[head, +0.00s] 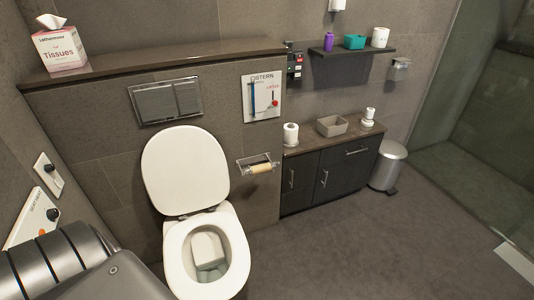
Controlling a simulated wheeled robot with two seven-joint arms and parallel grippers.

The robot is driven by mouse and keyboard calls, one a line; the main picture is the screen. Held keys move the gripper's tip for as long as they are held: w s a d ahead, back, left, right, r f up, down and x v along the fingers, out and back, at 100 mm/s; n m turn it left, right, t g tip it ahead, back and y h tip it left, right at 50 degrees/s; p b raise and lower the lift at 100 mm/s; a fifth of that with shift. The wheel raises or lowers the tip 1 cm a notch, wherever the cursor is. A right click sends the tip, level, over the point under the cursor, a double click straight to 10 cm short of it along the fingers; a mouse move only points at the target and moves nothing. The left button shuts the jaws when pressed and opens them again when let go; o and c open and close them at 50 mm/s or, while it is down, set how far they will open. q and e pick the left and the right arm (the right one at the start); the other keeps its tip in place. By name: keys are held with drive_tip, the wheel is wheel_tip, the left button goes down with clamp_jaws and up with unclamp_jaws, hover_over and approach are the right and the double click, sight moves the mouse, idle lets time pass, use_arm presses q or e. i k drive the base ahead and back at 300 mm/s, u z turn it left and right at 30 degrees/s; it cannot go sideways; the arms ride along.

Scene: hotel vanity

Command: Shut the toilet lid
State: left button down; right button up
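The white toilet (236,277) stands below the flush plate at the lower middle left. Its lid (185,168) is up, leaning back toward the tiled wall. The seat ring (176,262) lies down on the bowl, and the open bowl shows through it. The front of the toilet comes close to the bottom edge of the view. Neither of my grippers shows in the head view.
A flush plate (166,101) and a ledge (150,62) with a tissue box (61,46) are above the lid. A paper holder (258,166) juts out right of the toilet. A dark cabinet (328,174) and bin (389,166) stand farther right. Floor at right is clear.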

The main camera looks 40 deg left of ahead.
sight(185, 169)
drive_tip(key=z, duration=0.05)
drive_tip(key=i, duration=2.4)
drive_tip(key=u, duration=1.75)
